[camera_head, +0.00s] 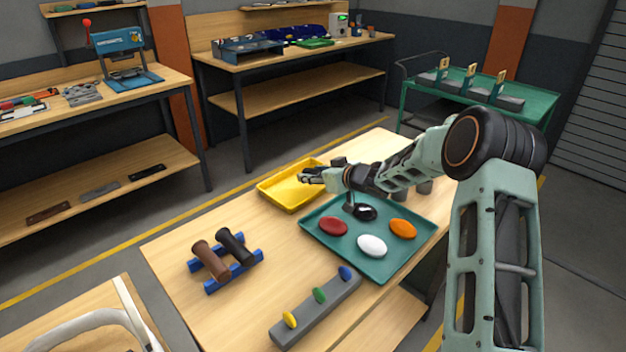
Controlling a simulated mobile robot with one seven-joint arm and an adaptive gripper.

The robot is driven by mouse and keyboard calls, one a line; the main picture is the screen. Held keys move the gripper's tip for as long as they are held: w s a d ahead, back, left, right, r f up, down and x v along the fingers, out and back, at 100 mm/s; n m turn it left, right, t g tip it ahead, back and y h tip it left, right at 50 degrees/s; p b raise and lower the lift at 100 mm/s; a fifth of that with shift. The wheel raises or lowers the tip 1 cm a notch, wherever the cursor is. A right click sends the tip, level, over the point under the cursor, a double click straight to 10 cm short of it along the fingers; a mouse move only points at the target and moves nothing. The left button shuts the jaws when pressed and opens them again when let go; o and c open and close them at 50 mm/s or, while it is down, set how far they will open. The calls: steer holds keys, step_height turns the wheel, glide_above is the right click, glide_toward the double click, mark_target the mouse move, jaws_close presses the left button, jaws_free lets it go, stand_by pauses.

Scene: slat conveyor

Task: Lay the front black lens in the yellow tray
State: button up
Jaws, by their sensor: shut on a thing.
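My gripper (310,176) is over the right part of the yellow tray (270,197), at the end of my arm reaching in from the right. It is shut on a small dark thing, which looks like a black lens but is mostly hidden by the fingers. I cannot tell whether it touches the tray floor. The visible part of the yellow tray is empty. Another black lens (366,212) lies in the green tray (318,237), behind a red lens (333,226), a white lens (372,246) and an orange lens (403,229).
A blue rack (236,271) with brown and black handles stands at the left of the table. A grey bar (318,308) with yellow, green and blue pieces lies at the front. Grey cylinders (424,187) stand behind the green tray, partly hidden by my arm.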

steer(key=shift+f, duration=0.85)
steer(key=shift+f, duration=0.45)
steer(key=shift+f+b, duration=0.15)
steer(key=shift+b, duration=0.15)
steer(key=o, duration=1.1)
steer(key=shift+c, duration=0.2)
